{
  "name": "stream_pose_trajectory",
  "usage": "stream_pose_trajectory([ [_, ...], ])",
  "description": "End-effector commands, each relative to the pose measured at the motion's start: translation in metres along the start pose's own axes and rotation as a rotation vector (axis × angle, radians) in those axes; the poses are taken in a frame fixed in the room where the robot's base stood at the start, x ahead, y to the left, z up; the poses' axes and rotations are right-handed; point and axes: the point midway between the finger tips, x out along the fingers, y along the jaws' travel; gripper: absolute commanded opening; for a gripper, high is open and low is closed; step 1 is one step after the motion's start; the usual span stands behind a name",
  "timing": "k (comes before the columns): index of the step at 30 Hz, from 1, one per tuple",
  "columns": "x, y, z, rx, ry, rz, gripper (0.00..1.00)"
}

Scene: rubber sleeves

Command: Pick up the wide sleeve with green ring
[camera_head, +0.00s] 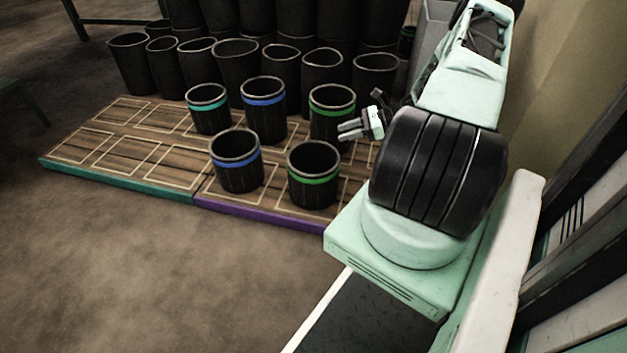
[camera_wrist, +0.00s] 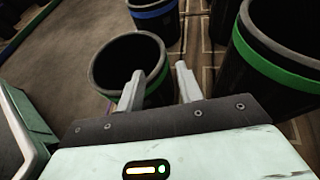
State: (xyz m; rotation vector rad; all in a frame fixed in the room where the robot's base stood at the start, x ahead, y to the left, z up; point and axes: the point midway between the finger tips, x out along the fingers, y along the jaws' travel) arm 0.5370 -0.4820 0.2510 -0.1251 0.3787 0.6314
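Two black sleeves with green rings stand upright on the wooden board. The front one (camera_head: 314,188) looks a little squatter than the back one (camera_head: 332,127), but I cannot tell surely which is wider. In the wrist view the front sleeve (camera_wrist: 158,92) is at left and the back one (camera_wrist: 262,85) is at right, large and partly cut off. My gripper (camera_head: 347,131) is open and empty, just right of the back sleeve in the head view. In the wrist view its left finger overlaps the front sleeve's rim, and the space between the fingertips (camera_wrist: 160,74) holds nothing.
Two blue-ringed sleeves (camera_head: 238,176) (camera_head: 264,122) and a teal-ringed sleeve (camera_head: 209,118) stand close by on the board (camera_head: 120,152). Several plain black sleeves (camera_head: 235,70) crowd behind. The board's left part is bare. Open floor (camera_head: 120,270) lies in front.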

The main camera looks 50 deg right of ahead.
Motion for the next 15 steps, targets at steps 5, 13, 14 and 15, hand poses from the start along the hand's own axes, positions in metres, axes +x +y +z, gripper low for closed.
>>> stream_pose_trajectory([
  [5,0.029,0.0,-0.003,0.0,-0.001,0.002,0.36],
  [13,0.042,-0.001,-0.002,-0.001,0.0,0.001,0.36],
  [14,0.045,-0.001,-0.003,-0.001,0.0,0.002,0.36],
  [15,0.049,-0.001,-0.004,-0.001,0.0,0.002,0.36],
])
